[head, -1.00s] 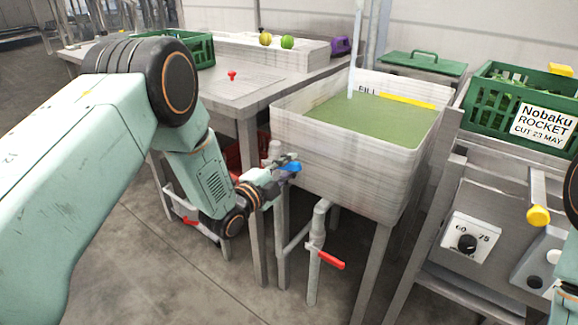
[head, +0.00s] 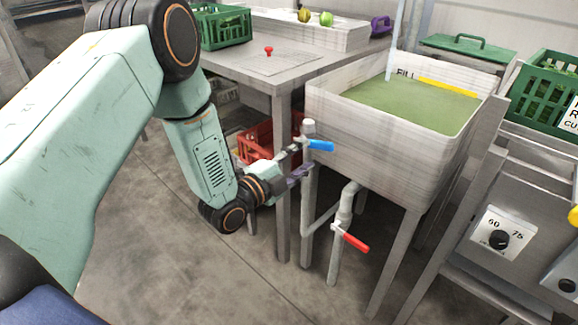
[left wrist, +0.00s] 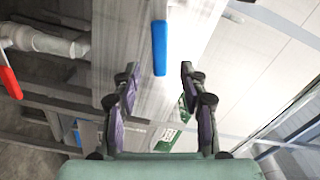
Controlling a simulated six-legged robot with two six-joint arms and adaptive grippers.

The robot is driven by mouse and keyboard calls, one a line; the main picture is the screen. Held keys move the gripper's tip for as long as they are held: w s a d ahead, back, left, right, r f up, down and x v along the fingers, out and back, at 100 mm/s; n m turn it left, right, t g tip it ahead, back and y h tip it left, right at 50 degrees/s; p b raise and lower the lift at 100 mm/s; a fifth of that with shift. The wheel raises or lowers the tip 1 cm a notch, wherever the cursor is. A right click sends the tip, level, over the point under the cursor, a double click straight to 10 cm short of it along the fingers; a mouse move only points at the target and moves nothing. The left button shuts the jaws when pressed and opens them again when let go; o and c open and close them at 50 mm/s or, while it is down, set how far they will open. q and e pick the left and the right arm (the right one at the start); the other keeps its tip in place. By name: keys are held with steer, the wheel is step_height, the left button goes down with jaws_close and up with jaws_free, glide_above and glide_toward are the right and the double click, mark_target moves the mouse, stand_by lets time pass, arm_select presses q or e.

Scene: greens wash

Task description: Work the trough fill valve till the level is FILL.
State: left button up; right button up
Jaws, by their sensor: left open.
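The trough (head: 375,140) is a pale, weathered tub holding greenish water (head: 410,103). Its far inner wall bears the word FILL (head: 405,73) and a yellow line (head: 448,87); the water surface lies close below that line. A valve with a blue handle (head: 320,146) tops a grey upright pipe at the trough's left corner, the handle pointing right. My left gripper (head: 300,168) is open, just below and left of the handle. In the left wrist view, the blue handle (left wrist: 159,45) lies ahead of the open fingers, in line with their gap. My right gripper is out of view.
A red-handled valve (head: 355,242) sits on the pipe under the trough. A steel table (head: 275,68) with a green crate (head: 222,26) stands left, a red crate (head: 256,143) below it. A dial panel (head: 500,238) stands right. The floor in front is clear.

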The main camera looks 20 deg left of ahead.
arm_select(q)
steer(key=shift+v, duration=2.35)
steer(key=shift+c, duration=0.3)
stand_by(2.7)
